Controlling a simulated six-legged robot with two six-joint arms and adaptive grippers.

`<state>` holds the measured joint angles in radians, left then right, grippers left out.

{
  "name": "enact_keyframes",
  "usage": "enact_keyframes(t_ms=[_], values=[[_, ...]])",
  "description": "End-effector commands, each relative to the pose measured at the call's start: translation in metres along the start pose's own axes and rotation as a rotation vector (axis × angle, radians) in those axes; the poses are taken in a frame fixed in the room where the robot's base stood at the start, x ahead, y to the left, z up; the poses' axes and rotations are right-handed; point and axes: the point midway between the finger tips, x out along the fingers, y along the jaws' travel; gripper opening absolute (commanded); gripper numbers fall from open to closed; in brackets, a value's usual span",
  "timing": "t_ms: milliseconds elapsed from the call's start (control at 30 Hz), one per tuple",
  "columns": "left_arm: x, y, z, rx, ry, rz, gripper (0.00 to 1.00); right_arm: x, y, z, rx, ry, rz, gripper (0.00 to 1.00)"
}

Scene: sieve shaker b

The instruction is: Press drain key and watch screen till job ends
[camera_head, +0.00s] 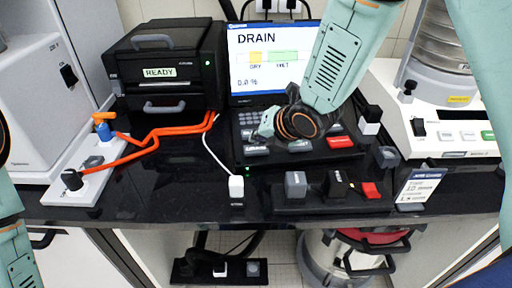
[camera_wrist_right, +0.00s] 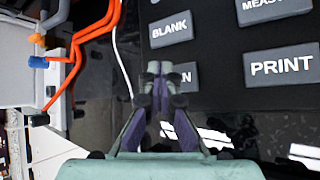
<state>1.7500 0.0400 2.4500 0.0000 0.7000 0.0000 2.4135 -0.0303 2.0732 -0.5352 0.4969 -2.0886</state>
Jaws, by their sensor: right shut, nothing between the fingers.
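The screen (camera_head: 270,75) at the back reads DRAIN, with a DRY patch, a WET patch and 0.0 %. Below it is the dark key panel (camera_head: 310,154) with grey keys and one red key. In the right wrist view the drain key (camera_wrist_right: 185,72) is mostly hidden behind my fingers; only its last letters show. My right gripper (camera_wrist_right: 160,80) is shut and empty, with its fingertips over that key's left part. I cannot tell whether they touch it. In the head view the right gripper (camera_head: 265,128) is over the panel's left side. My left gripper is out of view.
The BLANK key (camera_wrist_right: 170,29) and PRINT key (camera_wrist_right: 282,65) are near my right fingers. A black box marked READY (camera_head: 168,65) stands left of the screen. Orange hoses (camera_head: 155,133) run to a white valve board (camera_head: 90,165). A sieve shaker (camera_head: 450,70) stands right.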

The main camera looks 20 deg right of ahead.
Motion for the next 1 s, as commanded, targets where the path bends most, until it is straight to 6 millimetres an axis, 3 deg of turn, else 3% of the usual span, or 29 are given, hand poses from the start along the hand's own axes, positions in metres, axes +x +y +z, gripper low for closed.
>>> enact_keyframes(t_ms=[533, 1000], values=[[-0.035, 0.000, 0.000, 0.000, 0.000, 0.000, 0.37, -0.033, 0.025, 0.025, -0.001, -0.001, 0.001, 0.00], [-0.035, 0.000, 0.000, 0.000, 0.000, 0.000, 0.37, -0.033, 0.024, 0.024, 0.000, 0.000, 0.000, 0.00]])
